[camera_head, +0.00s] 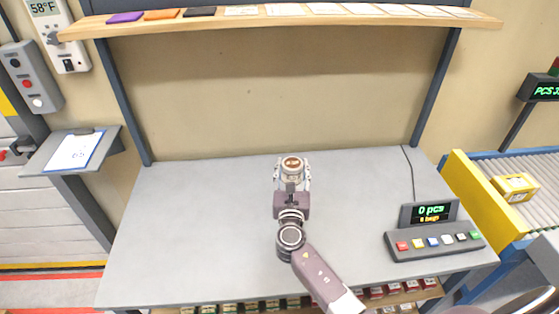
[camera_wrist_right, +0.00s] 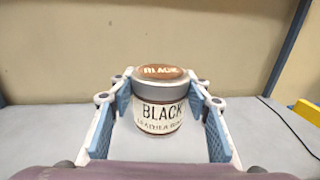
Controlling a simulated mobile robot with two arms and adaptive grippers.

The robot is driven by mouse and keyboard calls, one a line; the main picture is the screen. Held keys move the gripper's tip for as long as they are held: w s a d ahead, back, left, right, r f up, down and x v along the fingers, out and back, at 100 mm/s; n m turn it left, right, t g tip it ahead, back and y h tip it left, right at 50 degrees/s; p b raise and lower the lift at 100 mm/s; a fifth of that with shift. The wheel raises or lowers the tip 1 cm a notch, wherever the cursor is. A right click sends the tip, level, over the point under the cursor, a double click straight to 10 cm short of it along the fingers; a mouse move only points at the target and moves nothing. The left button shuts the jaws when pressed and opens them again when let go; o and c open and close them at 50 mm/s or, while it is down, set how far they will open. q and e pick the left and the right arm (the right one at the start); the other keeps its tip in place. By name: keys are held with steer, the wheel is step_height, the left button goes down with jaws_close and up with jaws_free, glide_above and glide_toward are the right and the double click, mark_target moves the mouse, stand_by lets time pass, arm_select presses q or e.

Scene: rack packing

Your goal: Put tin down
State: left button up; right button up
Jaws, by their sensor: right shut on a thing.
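The tin (camera_head: 292,169) is small and round, with a brown lid and a pale label. In the right wrist view the tin (camera_wrist_right: 160,104) stands upright and its label reads BLACK. My right gripper (camera_head: 292,177) has its fingers on both sides of the tin, shut on it, over the back middle of the grey table (camera_head: 200,210). The fingers of the right gripper (camera_wrist_right: 161,115) also show at both sides of the tin in the wrist view. I cannot tell whether the tin's base touches the table. My left gripper is not in view.
A button console (camera_head: 432,246) with a display reading 0 pcs stands at the table's right. A shelf (camera_head: 290,21) runs above the back. Small packs (camera_head: 265,304) line a lower shelf at the front. A conveyor (camera_head: 525,172) lies to the right. The table's left half is clear.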

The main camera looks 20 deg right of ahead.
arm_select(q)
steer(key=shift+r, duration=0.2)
arm_select(e)
steer(key=shift+r, duration=0.2)
steer(key=shift+s+f, duration=0.25)
steer(key=shift+s, duration=0.05)
arm_select(q)
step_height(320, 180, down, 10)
steer(key=b, duration=0.9)
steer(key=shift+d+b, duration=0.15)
steer(key=shift+b, duration=0.25)
arm_select(e)
steer(key=s+a+n+y, duration=0.2)
steer(key=s+a+y, duration=0.1)
steer(key=s, duration=1.1)
steer(key=s+a+n+t+y, duration=0.1)
steer(key=s+a+y, duration=0.3)
steer(key=s, duration=1)
steer(key=shift+s+a+r+n+t, duration=0.15)
steer(key=shift+a+n+t, duration=0.15)
steer(key=shift+a+n, duration=0.75)
steer(key=shift+a, duration=0.1)
